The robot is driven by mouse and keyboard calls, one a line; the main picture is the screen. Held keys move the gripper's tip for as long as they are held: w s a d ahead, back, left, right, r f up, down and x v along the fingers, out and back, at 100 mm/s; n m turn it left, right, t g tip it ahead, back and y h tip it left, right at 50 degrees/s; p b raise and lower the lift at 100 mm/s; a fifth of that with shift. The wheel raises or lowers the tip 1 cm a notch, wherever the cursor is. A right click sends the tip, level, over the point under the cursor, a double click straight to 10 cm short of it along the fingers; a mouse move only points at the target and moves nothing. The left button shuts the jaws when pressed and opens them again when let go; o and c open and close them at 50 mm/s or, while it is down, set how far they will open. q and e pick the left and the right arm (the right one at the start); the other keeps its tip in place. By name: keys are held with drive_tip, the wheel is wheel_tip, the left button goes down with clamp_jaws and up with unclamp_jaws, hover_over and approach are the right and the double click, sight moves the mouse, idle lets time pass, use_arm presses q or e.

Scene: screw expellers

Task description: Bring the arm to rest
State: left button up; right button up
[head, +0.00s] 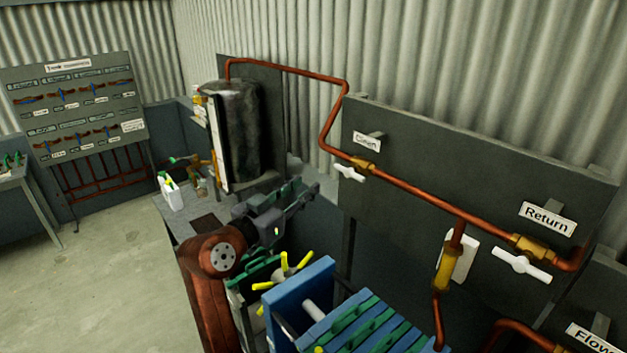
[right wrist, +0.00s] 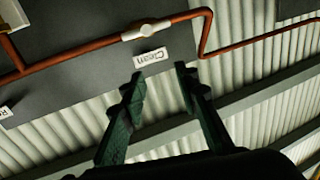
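My right arm (head: 215,258), dark red, rises at the lower left of the head view. My right gripper (head: 298,192), grey with green fingers, is above the machinery and in front of the dark cylinder. In the right wrist view the green fingers of the right gripper (right wrist: 162,80) stand apart with nothing between them. Beyond them is the dark pipe panel (right wrist: 85,75), its "Clean" label (right wrist: 151,57) appearing just above the fingertips. My left gripper does not show.
A blue and green machine (head: 300,290) with a yellow handwheel (head: 290,271) stands below the gripper. A dark cylinder (head: 240,130) stands behind it. Copper pipe (head: 410,194) with white valve handles (head: 521,266) crosses the panel at right. Open floor (head: 90,280) lies at left.

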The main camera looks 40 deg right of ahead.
drive_tip(key=shift+s+a, duration=0.25)
drive_tip(key=shift+a, duration=0.4)
drive_tip(key=x, duration=1.2)
